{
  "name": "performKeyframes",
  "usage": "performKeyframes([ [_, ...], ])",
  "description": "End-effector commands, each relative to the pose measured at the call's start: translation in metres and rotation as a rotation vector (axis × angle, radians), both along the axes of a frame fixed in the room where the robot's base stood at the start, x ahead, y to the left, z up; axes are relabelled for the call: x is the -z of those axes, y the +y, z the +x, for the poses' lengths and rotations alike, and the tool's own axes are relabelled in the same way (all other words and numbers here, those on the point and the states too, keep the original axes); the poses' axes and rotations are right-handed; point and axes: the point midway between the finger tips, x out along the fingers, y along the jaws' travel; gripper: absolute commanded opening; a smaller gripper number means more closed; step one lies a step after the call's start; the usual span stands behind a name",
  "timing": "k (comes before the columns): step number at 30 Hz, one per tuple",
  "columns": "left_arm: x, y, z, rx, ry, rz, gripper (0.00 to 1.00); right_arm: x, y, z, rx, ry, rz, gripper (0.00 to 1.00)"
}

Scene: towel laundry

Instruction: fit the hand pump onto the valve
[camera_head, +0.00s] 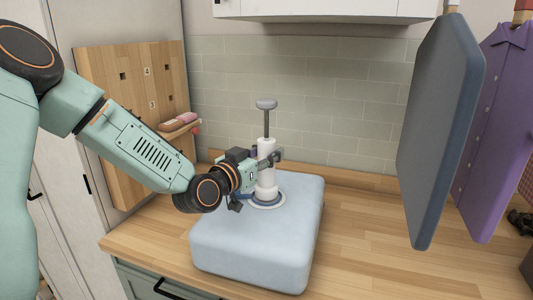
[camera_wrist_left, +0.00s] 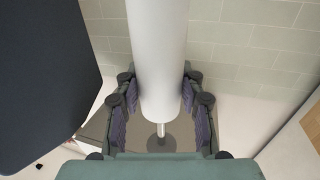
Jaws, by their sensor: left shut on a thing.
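The hand pump (camera_head: 266,170) is a white upright cylinder with a thin grey rod and a grey handle (camera_head: 266,104) on top. My left gripper (camera_head: 268,160) is shut around its white body, coming from the left. The valve (camera_head: 267,201) is a round white and blue-grey fitting on top of a puffy light-blue bag (camera_head: 250,255). The pump's lower end is right at the valve; I cannot tell whether they are joined. My right gripper does not show.
The bag rests on a wooden counter (camera_head: 375,265) with free room to its right. A wooden board (camera_head: 110,70) with a small shelf stands at the left. A dark blue slab (camera_head: 435,130) and a purple shirt (camera_head: 490,130) hang at the right. A white cabinet (camera_head: 330,8) is above.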

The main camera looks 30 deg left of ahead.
Motion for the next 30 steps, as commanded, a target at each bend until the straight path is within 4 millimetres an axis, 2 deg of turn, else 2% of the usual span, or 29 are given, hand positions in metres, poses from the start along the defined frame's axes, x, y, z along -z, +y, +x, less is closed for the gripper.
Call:
performKeyframes([
  [30,0.0046,0.0007,0.0009,-0.001,-0.004,0.001,0.0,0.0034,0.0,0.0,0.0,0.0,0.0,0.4],
])
